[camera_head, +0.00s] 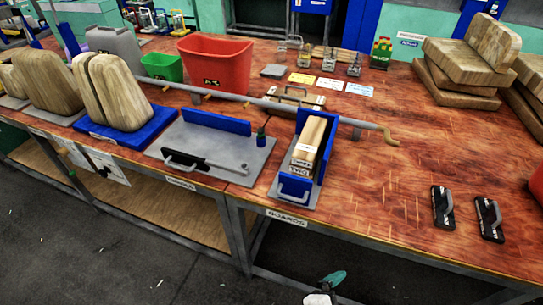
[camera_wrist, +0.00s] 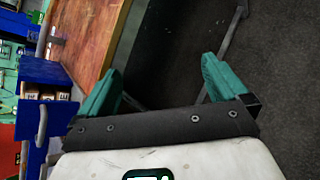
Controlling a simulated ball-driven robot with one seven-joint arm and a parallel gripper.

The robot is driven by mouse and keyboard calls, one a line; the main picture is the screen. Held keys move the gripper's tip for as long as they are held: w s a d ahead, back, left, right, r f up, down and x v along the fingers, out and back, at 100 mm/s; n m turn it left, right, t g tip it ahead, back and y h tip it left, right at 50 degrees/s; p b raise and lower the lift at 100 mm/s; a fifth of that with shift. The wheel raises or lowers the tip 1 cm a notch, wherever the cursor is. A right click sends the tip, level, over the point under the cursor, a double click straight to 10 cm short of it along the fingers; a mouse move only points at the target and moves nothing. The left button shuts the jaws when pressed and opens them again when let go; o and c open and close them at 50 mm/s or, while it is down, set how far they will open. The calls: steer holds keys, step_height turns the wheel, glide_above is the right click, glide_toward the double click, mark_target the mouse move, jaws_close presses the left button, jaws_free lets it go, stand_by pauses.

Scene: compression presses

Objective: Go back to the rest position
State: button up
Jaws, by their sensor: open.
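My gripper shows at the bottom of the head view (camera_head: 328,284), low in front of the workbench and below the level of its top. In the wrist view my gripper (camera_wrist: 160,92) has two teal fingers spread wide apart, with nothing between them. Beyond the fingers are the dark space under the bench and the grey floor. The workbench (camera_head: 370,205) has a reddish wooden top and grey legs. No contact between my gripper and the bench shows.
A blue and grey press holding wooden boards (camera_head: 311,140) stands near the bench's front edge. A flat grey press (camera_head: 215,150) is left of it. Two black handled plates (camera_head: 442,207) lie at the right. A red bin (camera_head: 214,68) stands behind. Grey floor (camera_head: 120,255) in front is clear.

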steer(key=s+d+m+g+y, duration=0.6)
steer(key=s+d+m+y, duration=0.3)
steer(key=m, duration=0.9)
steer(key=s+d, duration=0.2)
steer(key=s, duration=0.2)
steer(key=shift+s+d+f+m, duration=0.25)
steer(key=shift+f+m, duration=0.15)
